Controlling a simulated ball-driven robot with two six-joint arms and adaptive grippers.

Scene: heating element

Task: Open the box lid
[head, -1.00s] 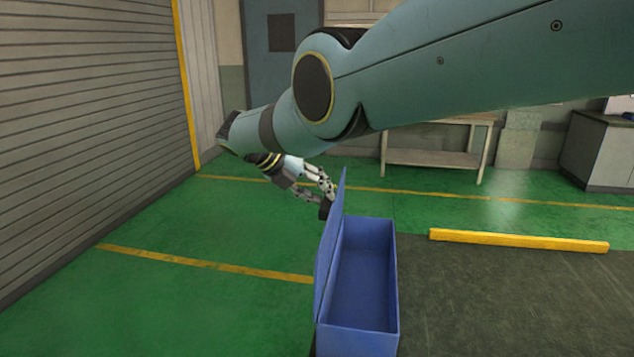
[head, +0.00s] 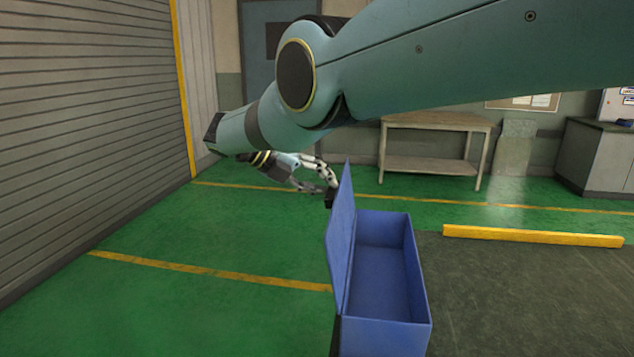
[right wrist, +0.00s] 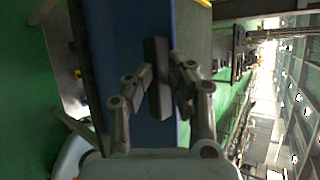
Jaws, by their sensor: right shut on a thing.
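The blue box (head: 420,270) stands in the lower middle of the head view, its inside empty as far as I see. Its blue lid (head: 341,240) stands raised, close to upright, along the box's left side. My right gripper (head: 329,187) is at the lid's far left side, shut on a dark handle (head: 331,198). In the right wrist view the gripper's fingers (right wrist: 160,82) close on both sides of the dark handle (right wrist: 157,75), with the blue lid (right wrist: 122,40) behind it. My left gripper is not in view.
A yellow bar (head: 530,236) lies on the floor right of the box. A table (head: 430,122) stands at the back and a grey cabinet (head: 597,155) at the back right. The green floor (head: 190,315) left of the box is clear.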

